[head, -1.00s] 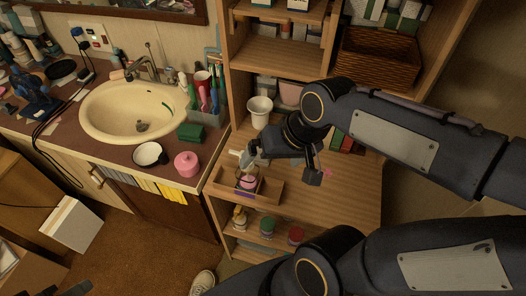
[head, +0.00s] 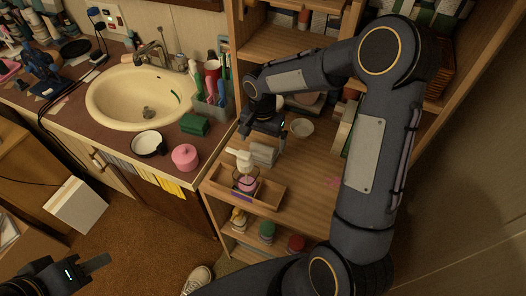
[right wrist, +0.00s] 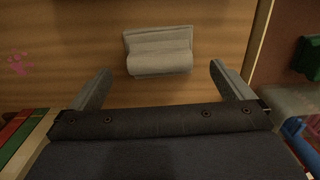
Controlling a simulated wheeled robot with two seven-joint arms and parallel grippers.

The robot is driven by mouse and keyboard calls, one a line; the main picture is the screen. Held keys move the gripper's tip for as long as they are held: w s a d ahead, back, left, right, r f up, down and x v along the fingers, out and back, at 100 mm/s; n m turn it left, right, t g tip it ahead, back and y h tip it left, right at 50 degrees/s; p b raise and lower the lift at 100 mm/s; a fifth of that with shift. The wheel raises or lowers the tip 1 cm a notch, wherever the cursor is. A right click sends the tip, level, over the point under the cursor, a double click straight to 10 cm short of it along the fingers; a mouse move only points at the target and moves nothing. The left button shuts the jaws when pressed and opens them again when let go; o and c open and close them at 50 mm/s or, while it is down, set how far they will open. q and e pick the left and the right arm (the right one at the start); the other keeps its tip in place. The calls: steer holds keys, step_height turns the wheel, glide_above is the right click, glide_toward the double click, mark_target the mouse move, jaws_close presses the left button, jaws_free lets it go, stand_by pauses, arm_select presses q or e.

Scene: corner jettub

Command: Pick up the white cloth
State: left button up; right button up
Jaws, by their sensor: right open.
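The white cloth (head: 264,153) looks like a small folded greyish-white stack. It lies on the wooden shelf board, just behind the small wooden tray. In the right wrist view the cloth (right wrist: 160,50) lies flat on the wood beyond the fingertips, centred between them. My right gripper (head: 262,129) is above and just behind the cloth in the head view, and its two fingers (right wrist: 162,78) are spread with nothing between them. My left gripper (head: 92,265) is at the lower left, far from the cloth, only partly in view.
A wooden tray (head: 268,199) with a pump bottle (head: 245,177) stands in front of the cloth. A white bowl (head: 301,128) is to its right. Shelf room lies right of the cloth.

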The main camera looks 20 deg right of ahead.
mark_target(262, 146)
step_height(262, 146, down, 4)
steer(key=shift+f, duration=0.25)
steer(key=shift+c, duration=0.3)
steer(key=shift+r, duration=0.1)
steer(key=c, duration=0.8)
